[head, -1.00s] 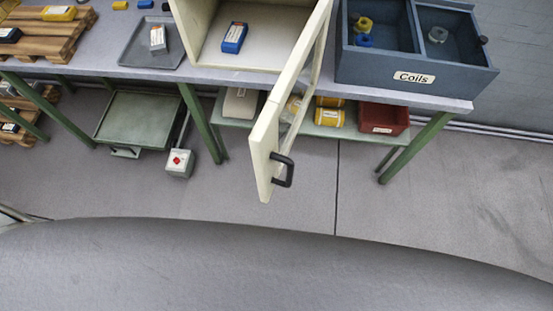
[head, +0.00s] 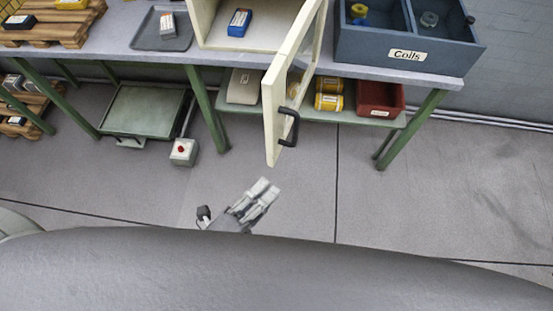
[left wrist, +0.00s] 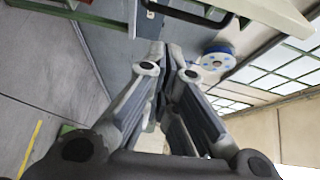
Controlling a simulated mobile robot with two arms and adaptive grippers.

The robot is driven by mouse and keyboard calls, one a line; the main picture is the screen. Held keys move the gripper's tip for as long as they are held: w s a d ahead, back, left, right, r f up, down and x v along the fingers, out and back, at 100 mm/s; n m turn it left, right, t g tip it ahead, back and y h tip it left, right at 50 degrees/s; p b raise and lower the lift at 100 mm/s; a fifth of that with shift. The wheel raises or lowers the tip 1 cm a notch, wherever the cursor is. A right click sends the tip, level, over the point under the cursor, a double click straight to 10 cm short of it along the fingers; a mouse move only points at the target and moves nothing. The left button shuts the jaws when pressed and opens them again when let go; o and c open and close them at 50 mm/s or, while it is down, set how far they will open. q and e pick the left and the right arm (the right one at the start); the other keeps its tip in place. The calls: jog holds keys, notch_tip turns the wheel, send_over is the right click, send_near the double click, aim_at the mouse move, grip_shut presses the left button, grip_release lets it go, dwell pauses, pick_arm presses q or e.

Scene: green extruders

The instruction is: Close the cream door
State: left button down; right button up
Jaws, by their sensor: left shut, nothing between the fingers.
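The cream door (head: 279,100) stands wide open, swung out from the cream cabinet (head: 225,40) on the table toward me. It has a glass pane and a black handle (head: 289,127) near its free edge. My left gripper (head: 268,188) is shut and empty, below and a little left of the door's free edge in the head view, apart from it. In the left wrist view the closed fingers (left wrist: 165,50) point up, with the black handle (left wrist: 205,20) and part of the cream door (left wrist: 275,12) beyond them. My right gripper is not in view.
A blue box marked Coils (head: 400,55) stands right of the cabinet. A blue-labelled pack (head: 239,23) lies inside the cabinet. A grey tray (head: 150,38) is on the table to the left. Below are a red bin (head: 380,98) and a grey box with red button (head: 183,152). Floor in front is free.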

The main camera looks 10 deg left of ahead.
aim_at(295, 134)
pick_arm(q)
jog(key=shift+m, duration=0.3)
jog(key=shift+w+d+r+p, duration=0.35)
jog(key=shift+w+p, duration=0.35)
jog(key=shift+w, duration=0.8)
jog(key=shift+w+d+r+p, duration=0.3)
jog(key=shift+w+r+p, duration=0.35)
jog(key=shift+w, duration=0.8)
jog(key=shift+w+d+r+p, duration=0.3)
jog(key=shift+w+p, duration=0.5)
jog(key=shift+w, duration=0.7)
